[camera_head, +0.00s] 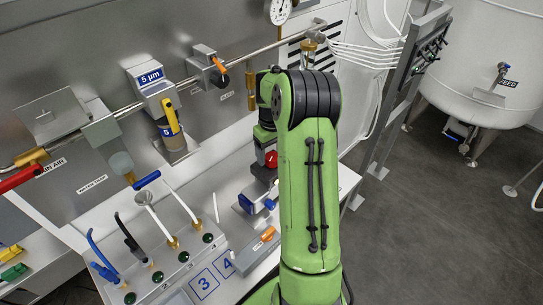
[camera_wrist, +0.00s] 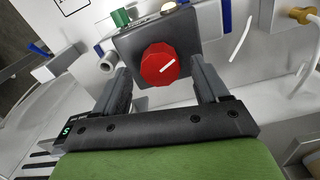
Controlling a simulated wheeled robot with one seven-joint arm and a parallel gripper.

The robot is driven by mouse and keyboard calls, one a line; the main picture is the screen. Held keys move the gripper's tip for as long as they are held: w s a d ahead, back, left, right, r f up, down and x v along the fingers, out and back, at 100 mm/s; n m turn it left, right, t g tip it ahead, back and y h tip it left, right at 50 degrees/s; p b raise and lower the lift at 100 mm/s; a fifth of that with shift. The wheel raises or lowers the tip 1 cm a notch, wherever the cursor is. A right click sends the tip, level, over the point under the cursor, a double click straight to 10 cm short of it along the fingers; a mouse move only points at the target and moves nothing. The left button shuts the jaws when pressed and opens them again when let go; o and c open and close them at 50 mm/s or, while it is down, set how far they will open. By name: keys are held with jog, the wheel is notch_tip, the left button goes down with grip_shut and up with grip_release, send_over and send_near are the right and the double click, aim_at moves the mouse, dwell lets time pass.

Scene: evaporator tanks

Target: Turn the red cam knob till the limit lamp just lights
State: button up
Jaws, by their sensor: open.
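The red cam knob (camera_wrist: 158,65) is round and ridged, with a white pointer line slanting up to the right. It sits on the face of a dark grey box (camera_wrist: 190,40). My gripper (camera_wrist: 161,78) is open, with one finger on each side of the knob; I cannot tell whether either finger touches it. A pale round dome (camera_wrist: 168,6) on the box edge may be the limit lamp; I cannot tell whether it is lit. A green block (camera_wrist: 121,17) sits beside it. In the head view a red part, likely the knob (camera_head: 271,159), shows beside my arm, which hides my fingers.
A pipe (camera_head: 240,57) runs along the back panel. A white tank (camera_head: 480,60) stands right, with open floor before it.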

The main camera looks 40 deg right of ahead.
jog(key=shift+f, duration=0.75)
jog(key=shift+c, duration=0.5)
jog(key=c, duration=1)
jog(key=shift+o, duration=0.2)
